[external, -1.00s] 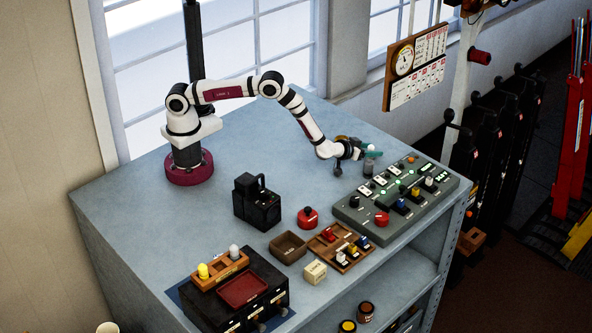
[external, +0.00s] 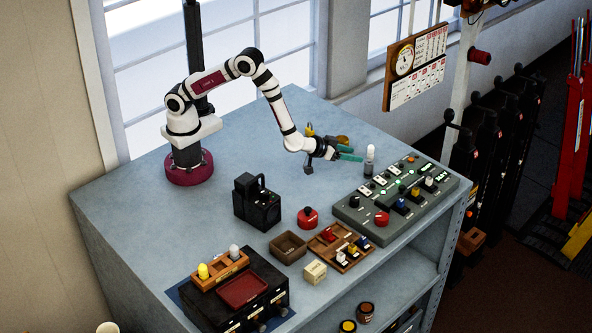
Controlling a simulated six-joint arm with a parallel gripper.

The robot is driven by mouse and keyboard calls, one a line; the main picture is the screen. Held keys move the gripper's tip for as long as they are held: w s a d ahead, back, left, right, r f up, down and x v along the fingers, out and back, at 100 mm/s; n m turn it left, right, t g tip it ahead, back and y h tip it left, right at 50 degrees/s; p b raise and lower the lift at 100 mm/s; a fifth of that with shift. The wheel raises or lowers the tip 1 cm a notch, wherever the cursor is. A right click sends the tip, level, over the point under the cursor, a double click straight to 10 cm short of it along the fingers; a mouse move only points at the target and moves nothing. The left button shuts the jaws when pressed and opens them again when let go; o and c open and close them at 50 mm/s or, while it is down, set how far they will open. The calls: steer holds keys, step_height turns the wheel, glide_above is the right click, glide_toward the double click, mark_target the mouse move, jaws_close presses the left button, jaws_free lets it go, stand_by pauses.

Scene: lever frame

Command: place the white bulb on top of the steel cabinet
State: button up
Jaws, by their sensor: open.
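A white bulb (external: 370,153) stands upright on a small dark grey cylinder (external: 368,170), just behind the control panel. My gripper (external: 350,153) has teal fingers and is open, a little to the left of the bulb, apart from it and empty. A greyish-white bulb (external: 234,251) sits beside a yellow bulb (external: 203,270) in a wooden rack at the front left. The blue-grey steel cabinet (external: 130,217) carries all these things on its broad top; its right side has open shelves.
The control panel (external: 350,211) with several switches lies along the right edge. A black device (external: 256,207), red button (external: 307,217), brown box (external: 288,246) and wooden tray (external: 323,240) stand nearer the front. Brass-coloured items (external: 343,140) lie behind my gripper. The top's back middle is clear.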

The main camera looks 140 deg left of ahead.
steer(key=w+d+r+m+t+h, duration=0.25)
steer(key=d+r+m+h, duration=0.2)
steer(key=d, duration=0.55)
steer(key=w+d+r+m+t+h, duration=0.25)
steer(key=d+r+m+h, duration=0.2)
steer(key=d, duration=0.55)
steer(key=s+d+r+m+g+h, duration=0.35)
steer(key=s+d, duration=0.35)
steer(key=d, duration=0.3)
steer(key=s+d+r+m+g+y, duration=0.1)
steer(key=s+m+g, duration=0.5)
steer(key=s, duration=2)
steer(key=shift+d+r+m+y, duration=0.2)
steer(key=shift+d+m+y, duration=0.5)
steer(key=shift+m, duration=0.15)
